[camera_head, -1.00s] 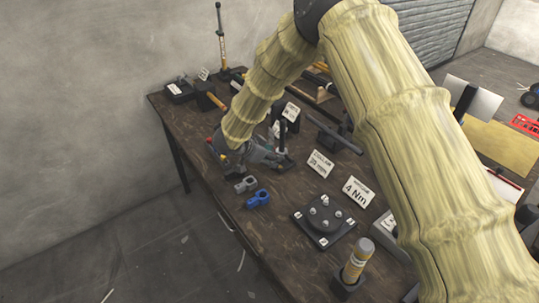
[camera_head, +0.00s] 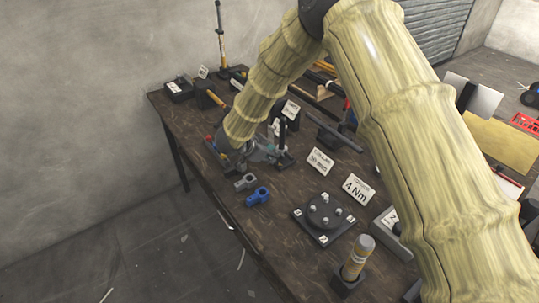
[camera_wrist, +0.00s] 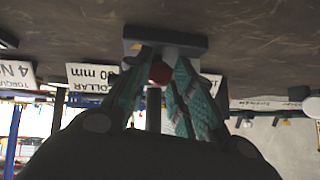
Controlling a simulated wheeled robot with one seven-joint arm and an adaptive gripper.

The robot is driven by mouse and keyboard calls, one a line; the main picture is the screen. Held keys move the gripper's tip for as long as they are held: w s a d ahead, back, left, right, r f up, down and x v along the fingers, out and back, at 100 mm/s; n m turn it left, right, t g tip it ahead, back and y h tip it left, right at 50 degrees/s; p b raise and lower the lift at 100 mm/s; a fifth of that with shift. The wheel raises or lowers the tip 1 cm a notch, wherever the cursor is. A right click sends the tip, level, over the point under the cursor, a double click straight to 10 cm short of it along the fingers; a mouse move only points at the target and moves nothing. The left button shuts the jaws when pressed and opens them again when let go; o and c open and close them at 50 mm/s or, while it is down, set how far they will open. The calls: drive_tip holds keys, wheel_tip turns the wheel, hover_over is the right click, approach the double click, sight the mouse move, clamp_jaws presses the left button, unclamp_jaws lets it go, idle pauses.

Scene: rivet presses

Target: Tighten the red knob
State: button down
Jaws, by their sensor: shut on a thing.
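The red knob (camera_wrist: 160,73) shows in the wrist view, between the teal pads of my gripper (camera_wrist: 163,85). The fingers are closed in on it from both sides. It sits in front of a dark block-shaped base (camera_wrist: 190,42) with a pale upright post (camera_wrist: 153,110). In the head view, my gripper (camera_head: 266,152) is low over the table's left part, beside the small stand with the post (camera_head: 283,137). The knob itself is hidden there by my gripper.
Two label cards (camera_head: 320,161) (camera_head: 358,189), a round-plated fixture (camera_head: 325,211) and an upright cylinder (camera_head: 357,258) stand to the right on the dark table (camera_head: 280,240).

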drive_tip(key=b, duration=0.1)
drive_tip(key=t+b, duration=0.1)
drive_tip(key=shift+s+f+m+y+b, duration=0.15)
drive_tip(key=shift+f+m+y+b, duration=0.15)
drive_tip(key=shift+f+m, duration=0.1)
drive_tip(key=t+b, duration=0.1)
drive_tip(key=b, duration=0.1)
drive_tip(key=m+t+y+b, duration=0.1)
drive_tip(key=b, duration=0.2)
drive_tip(key=shift+s+d+f+m+b, duration=0.15)
drive_tip(key=shift+m+b, duration=0.15)
drive_tip(key=shift+b, duration=0.05)
drive_tip(key=t+b, duration=0.1)
drive_tip(key=b, duration=0.2)
drive_tip(key=shift+s+m+t+y, duration=0.1)
drive_tip(key=shift+m+t+y, duration=0.2)
drive_tip(key=shift+m, duration=0.1)
drive_tip(key=shift+d+t+b, duration=0.1)
drive_tip(key=shift+t+b, duration=0.4)
drive_tip(key=shift+b, duration=0.65)
drive_tip(key=shift+m+y+b, duration=0.3)
drive_tip(key=shift+m+b, duration=0.1)
drive_tip(key=shift+b, duration=0.1)
drive_tip(key=shift+r, duration=0.2)
drive_tip(key=c, duration=1.2)
unclamp_jaws()
drive_tip(key=shift+c, duration=0.2)
drive_tip(key=shift+s, duration=0.1)
drive_tip(key=v, duration=1.1)
drive_tip(key=shift+s, duration=0.4)
